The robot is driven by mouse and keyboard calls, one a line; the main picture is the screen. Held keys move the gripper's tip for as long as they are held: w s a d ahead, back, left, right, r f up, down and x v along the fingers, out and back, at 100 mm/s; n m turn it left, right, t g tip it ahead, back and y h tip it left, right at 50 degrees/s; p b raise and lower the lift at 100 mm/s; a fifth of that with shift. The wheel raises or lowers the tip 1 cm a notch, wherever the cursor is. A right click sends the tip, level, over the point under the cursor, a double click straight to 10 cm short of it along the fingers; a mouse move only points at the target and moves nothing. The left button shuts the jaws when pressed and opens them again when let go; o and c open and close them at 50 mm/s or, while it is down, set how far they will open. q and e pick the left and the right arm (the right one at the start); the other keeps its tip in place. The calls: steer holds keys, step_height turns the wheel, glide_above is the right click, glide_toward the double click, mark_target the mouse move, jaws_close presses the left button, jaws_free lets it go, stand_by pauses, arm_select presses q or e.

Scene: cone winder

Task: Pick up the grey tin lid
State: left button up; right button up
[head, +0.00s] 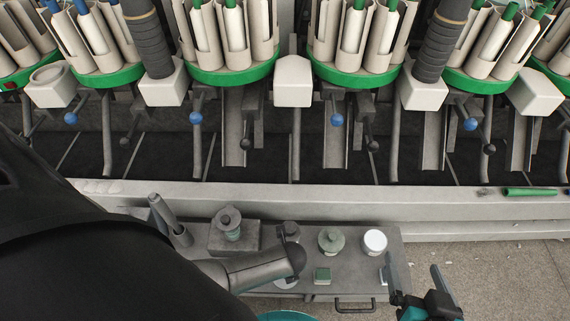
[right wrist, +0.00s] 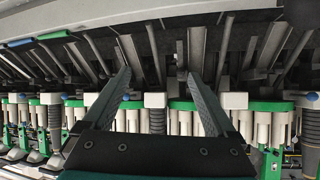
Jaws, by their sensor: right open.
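My right gripper (head: 412,262) is open at the lower right of the head view, beside the right end of a grey bench top. Its two fingers also show apart and empty in the right wrist view (right wrist: 160,75), facing the winding machine. A round tin with a pale top (head: 375,241) stands on the bench, left of and beyond the gripper, apart from it. A pale round piece (head: 285,283) lies partly hidden near the bench front. I cannot tell for sure which is the grey tin lid. My left gripper is not in view.
Bare floor (head: 500,275) is at right.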

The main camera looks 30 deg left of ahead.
mark_target(281, 283)
arm_select(q)
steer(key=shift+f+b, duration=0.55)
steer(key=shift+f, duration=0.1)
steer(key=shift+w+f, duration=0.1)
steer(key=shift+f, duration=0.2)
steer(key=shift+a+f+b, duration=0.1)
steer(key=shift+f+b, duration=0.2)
steer(key=shift+b, duration=0.2)
arm_select(e)
steer(key=shift+s+a+r+t+y, duration=0.1)
steer(key=shift+a+r+t+y, duration=0.4)
steer(key=shift+a+t, duration=0.4)
steer(key=shift+a+r+t+y, duration=0.4)
steer(key=shift+a+r+t, duration=0.25)
steer(key=shift+t, duration=0.45)
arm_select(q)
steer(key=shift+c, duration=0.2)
arm_select(e)
steer(key=shift+f, duration=0.1)
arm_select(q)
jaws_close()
